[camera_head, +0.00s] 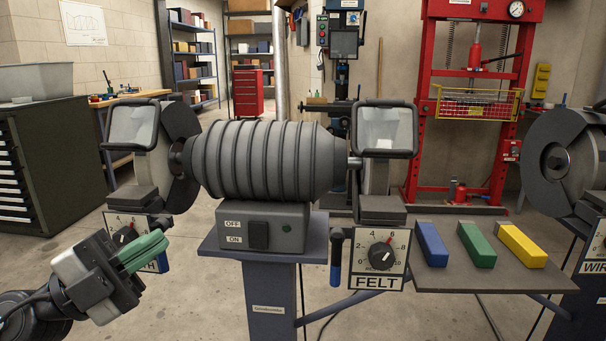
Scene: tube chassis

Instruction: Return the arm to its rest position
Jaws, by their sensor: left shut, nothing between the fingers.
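My left gripper (158,243) comes in from the lower left. Its green fingers are together with nothing between them, and they point to the right. It stands in front of the grinder's left dial plate (117,221) and hides part of that plate and its label. Whether it touches the plate I cannot tell. The grey bench grinder (265,160) stands on a blue-grey pedestal (270,295), right of the gripper. My right gripper is not in view.
A side shelf (455,275) holds blue (431,244), green (476,244) and yellow (522,244) bars. The FELT dial (381,255) is left of it. A dark drawer cabinet (60,165) stands at left. Another grinder (560,160) is at right. Floor shows between cabinet and pedestal.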

